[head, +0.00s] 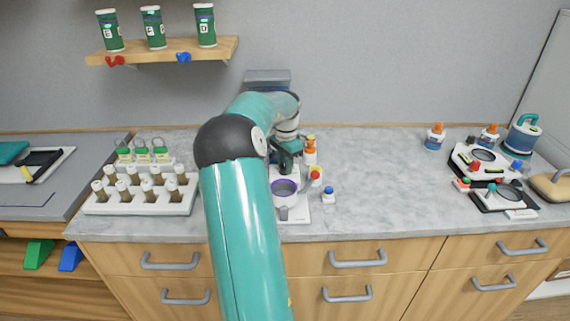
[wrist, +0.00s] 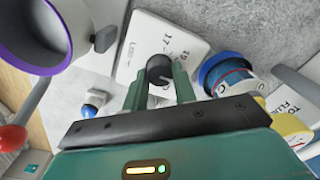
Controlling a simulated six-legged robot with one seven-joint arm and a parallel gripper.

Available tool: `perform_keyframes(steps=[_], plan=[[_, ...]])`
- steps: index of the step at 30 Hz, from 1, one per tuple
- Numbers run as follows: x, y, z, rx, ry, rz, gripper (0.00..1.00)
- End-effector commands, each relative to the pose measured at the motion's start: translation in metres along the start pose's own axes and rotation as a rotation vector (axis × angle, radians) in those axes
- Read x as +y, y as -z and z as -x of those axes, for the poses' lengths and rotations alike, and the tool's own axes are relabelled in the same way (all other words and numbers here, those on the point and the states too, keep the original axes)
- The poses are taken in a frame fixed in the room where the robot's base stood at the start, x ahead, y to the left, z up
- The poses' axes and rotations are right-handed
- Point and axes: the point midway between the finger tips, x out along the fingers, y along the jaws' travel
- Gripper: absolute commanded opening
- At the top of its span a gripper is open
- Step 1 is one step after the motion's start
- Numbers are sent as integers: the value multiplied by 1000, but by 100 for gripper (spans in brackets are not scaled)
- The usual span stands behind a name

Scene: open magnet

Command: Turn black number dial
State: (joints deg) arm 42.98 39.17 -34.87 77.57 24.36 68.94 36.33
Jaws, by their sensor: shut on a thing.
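The black number dial (wrist: 160,68) is a small round knob on a white panel (wrist: 178,38) with printed numbers, in the wrist view. My gripper (wrist: 163,80) is shut on the dial, with one green finger on each side of it. The fingers hide part of the dial's sides. In the head view my gripper (head: 285,158) is over the back of a white device (head: 302,212) on the counter. The dial itself cannot be told apart there.
A purple-rimmed ring (head: 285,187) and a red-tipped lever (head: 316,172) are close by my gripper. An orange-capped bottle (head: 310,150) stands just right. A blue-topped piece (head: 328,194) is in front. A vial rack (head: 140,200) is left.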

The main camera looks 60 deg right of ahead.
Motion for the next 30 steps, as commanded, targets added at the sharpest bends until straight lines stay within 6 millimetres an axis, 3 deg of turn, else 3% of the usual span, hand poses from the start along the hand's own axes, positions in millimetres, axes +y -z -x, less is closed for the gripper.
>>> perform_keyframes(steps=[11,30], plan=[[0,1,1,-6,3,173,4],[-2,1,1,-24,3,705,4]])
